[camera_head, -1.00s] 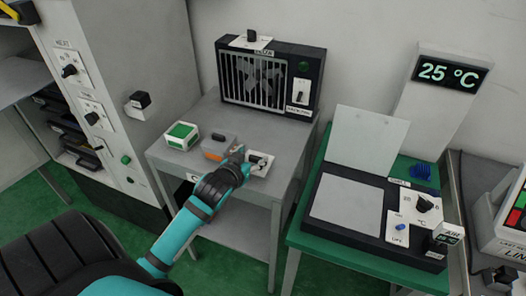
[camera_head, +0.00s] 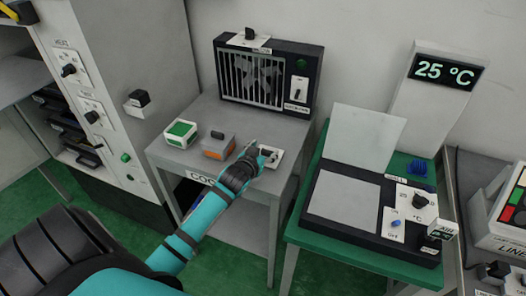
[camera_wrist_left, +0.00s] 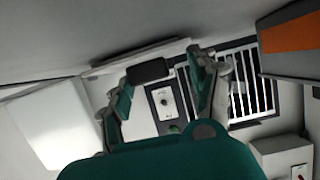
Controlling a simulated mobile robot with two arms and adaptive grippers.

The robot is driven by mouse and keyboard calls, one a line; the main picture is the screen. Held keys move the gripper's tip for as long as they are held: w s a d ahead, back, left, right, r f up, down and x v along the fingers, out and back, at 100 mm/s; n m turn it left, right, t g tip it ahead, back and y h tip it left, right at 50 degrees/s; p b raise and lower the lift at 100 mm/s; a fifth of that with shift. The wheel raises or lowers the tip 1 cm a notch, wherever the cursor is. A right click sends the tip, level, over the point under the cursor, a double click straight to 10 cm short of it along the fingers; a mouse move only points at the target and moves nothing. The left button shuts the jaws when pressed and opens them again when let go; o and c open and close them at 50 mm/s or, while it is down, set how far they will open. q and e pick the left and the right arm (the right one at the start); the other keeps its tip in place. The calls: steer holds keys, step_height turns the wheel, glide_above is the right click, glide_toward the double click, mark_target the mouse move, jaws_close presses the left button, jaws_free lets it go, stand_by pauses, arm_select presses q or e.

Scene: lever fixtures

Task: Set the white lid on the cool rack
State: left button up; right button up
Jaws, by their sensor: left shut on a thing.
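The white lid (camera_head: 277,157) is a small flat square plate with a dark handle, at the right side of the grey cool rack (camera_head: 232,177), whose front carries a COOL label. My left gripper (camera_head: 262,155) is shut on the lid's dark handle. In the left wrist view, the handle (camera_wrist_left: 148,70) sits between the fingers, and the lid's thin edge (camera_wrist_left: 130,55) shows close to the grey rack surface. I cannot tell whether the lid touches the rack or hovers just above it. My right gripper is not in view.
A grey-orange box (camera_head: 217,147) with a black knob and a green-white box (camera_head: 181,133) stand left of the lid. A fan unit (camera_head: 266,75) stands at the rack's back. A green table (camera_head: 306,237) with a black device is to the right.

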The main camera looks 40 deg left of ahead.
arm_select(q)
steer(key=o, duration=1.1)
steer(key=shift+f, duration=0.15)
steer(key=shift+o, duration=0.2)
steer(key=shift+r, duration=0.2)
steer(key=shift+s, duration=0.3)
steer(key=v, duration=1.1)
steer(key=shift+s+d+r, duration=0.1)
steer(key=shift+s+r, duration=0.05)
steer(key=shift+r, duration=0.05)
